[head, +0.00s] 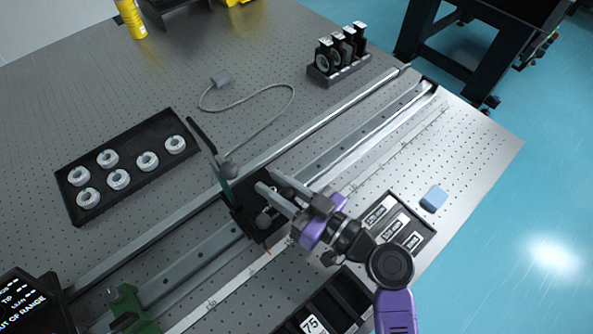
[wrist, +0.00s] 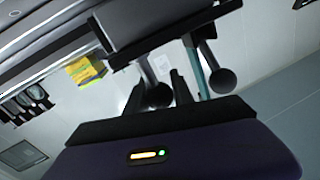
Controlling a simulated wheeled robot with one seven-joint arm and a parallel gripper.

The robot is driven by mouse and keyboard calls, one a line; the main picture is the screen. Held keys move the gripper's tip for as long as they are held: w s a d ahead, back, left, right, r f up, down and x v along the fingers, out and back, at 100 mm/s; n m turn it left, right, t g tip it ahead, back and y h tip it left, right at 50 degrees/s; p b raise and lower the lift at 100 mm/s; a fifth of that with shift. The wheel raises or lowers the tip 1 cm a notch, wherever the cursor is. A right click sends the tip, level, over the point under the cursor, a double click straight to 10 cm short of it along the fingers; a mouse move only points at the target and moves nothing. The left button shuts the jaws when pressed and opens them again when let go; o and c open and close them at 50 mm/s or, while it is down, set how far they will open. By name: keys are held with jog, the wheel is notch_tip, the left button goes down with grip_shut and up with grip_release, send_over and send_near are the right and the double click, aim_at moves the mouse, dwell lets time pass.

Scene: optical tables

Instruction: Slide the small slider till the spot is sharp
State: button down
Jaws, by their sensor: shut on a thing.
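A dark slider carriage (head: 242,212) sits on the long metal rail (head: 150,240) near the table's middle, with an upright dark plate (head: 203,137) beside it. My gripper (head: 265,184) reaches in from the right and is shut at the carriage. In the wrist view my gripper (wrist: 157,92) has its fingers on either side of a dark ball knob (wrist: 158,95). A second ball knob (wrist: 222,80) hangs apart to the right. A black display (head: 28,302) at the lower left reads "OUT OF RANGE". No light spot can be made out.
A black tray (head: 72,205) of several pale rings lies left of the rail. A rack of dark mounted optics (head: 325,77) stands at the back. A green mount (head: 130,308) is at the rail's near end. A labelled tray and a blue block (head: 434,198) lie right.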

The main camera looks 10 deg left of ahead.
aim_at(292, 201)
jog(key=shift+s+a, duration=0.1)
jog(key=shift+s, duration=0.1)
jog(key=c, duration=1.1)
grip_release()
jog(key=b+v, duration=0.2)
jog(key=v, duration=0.5)
jog(key=shift+s+d, duration=0.2)
jog(key=shift+d, duration=0.15)
